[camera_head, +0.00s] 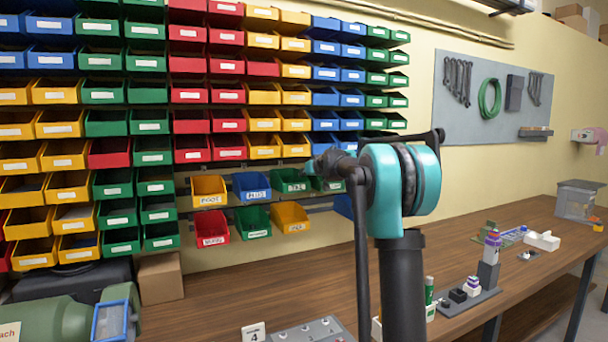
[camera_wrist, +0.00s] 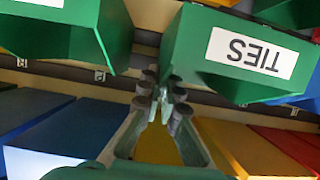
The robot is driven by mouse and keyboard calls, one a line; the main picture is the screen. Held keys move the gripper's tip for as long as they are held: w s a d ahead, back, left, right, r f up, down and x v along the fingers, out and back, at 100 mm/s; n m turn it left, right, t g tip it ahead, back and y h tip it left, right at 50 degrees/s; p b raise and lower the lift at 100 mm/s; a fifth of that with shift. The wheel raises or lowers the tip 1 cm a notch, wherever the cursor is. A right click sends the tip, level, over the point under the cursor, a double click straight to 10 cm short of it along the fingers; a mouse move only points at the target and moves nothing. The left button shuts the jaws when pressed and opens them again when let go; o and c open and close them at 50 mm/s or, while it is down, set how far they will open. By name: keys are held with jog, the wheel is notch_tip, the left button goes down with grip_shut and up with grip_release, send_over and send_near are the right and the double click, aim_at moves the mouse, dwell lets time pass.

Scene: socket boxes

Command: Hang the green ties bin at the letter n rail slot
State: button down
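The green ties bin (camera_head: 290,185) hangs in the upper row of small bins on the wall rail. In the wrist view its white TIES label is upside down on the green bin (camera_wrist: 240,55) at upper right. My gripper (camera_head: 318,168) is at the rail, just right of the ties bin in the head view. In the wrist view my fingers (camera_wrist: 163,95) are close together beside the bin's near side edge. Whether they touch or hold it cannot be told. No letter n is readable on the rail (camera_head: 340,193), and my arm hides part of it.
Another green bin (camera_wrist: 65,30) hangs beside the ties bin. Blue (camera_head: 251,187) and yellow (camera_head: 209,191) bins hang to the left; red (camera_head: 211,228), green (camera_head: 253,222) and yellow (camera_head: 290,217) bins hang below. Large bin racks stand above. The workbench (camera_head: 250,295) holds several items.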

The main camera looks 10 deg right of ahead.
jog(key=shift+f, duration=0.3)
dwell(0.4)
jog(key=c, duration=1.6)
grip_release()
jog(key=shift+c, duration=0.2)
jog(key=shift+s, duration=0.1)
jog(key=v, duration=1.2)
jog(key=shift+f, duration=0.15)
jog(key=shift+s, duration=0.1)
